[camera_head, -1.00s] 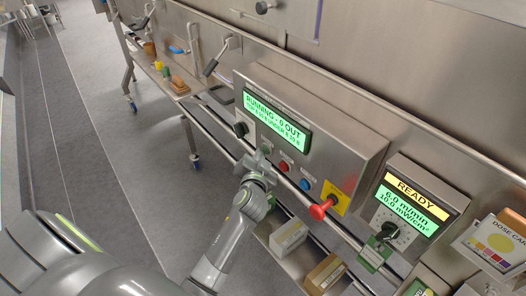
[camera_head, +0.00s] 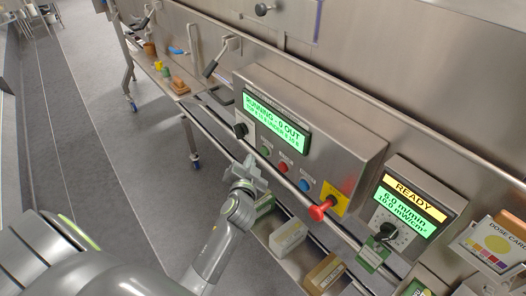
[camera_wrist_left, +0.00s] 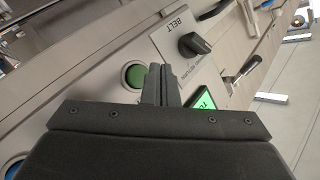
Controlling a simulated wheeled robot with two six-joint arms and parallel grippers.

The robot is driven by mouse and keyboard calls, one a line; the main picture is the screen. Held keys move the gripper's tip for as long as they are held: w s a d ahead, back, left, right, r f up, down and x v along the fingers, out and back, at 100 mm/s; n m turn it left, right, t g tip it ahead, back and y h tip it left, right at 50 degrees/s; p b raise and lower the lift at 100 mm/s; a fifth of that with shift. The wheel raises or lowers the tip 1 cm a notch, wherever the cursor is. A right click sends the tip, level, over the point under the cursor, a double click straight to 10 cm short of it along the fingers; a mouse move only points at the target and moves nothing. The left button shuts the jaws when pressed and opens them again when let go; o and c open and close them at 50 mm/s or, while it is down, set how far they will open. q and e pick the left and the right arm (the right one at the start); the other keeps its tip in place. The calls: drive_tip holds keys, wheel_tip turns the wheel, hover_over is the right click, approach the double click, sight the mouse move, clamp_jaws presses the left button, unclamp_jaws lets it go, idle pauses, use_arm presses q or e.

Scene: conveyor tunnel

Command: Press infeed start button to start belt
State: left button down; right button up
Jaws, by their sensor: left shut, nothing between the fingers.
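The steel control panel (camera_head: 342,150) has a green-lit display (camera_head: 273,123) reading "RUNNING - 0 OUT". Below it is a green button (camera_head: 265,151), with a black knob (camera_head: 240,130) to its left. In the left wrist view the green button (camera_wrist_left: 135,75) sits next to the knob (camera_wrist_left: 194,44) labelled BELT. My left gripper (camera_head: 254,170) is shut and empty, in front of and below the green button, apparently clear of it. Its fingertips (camera_wrist_left: 162,72) show just right of the button in the wrist view. My right gripper is not in view.
A red button (camera_head: 284,167), a blue button (camera_head: 305,186) and a red mushroom knob (camera_head: 320,210) continue the row. A rail runs along the panel front. Boxes (camera_head: 288,238) lie on a lower shelf. A second unit (camera_head: 408,208) reads "READY". Open floor lies left.

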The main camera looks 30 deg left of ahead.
use_arm(q)
drive_tip(key=shift+s+a, duration=0.35)
drive_tip(key=shift+s, duration=0.5)
drive_tip(key=shift+s+a, duration=0.35)
drive_tip(key=shift+s, duration=0.45)
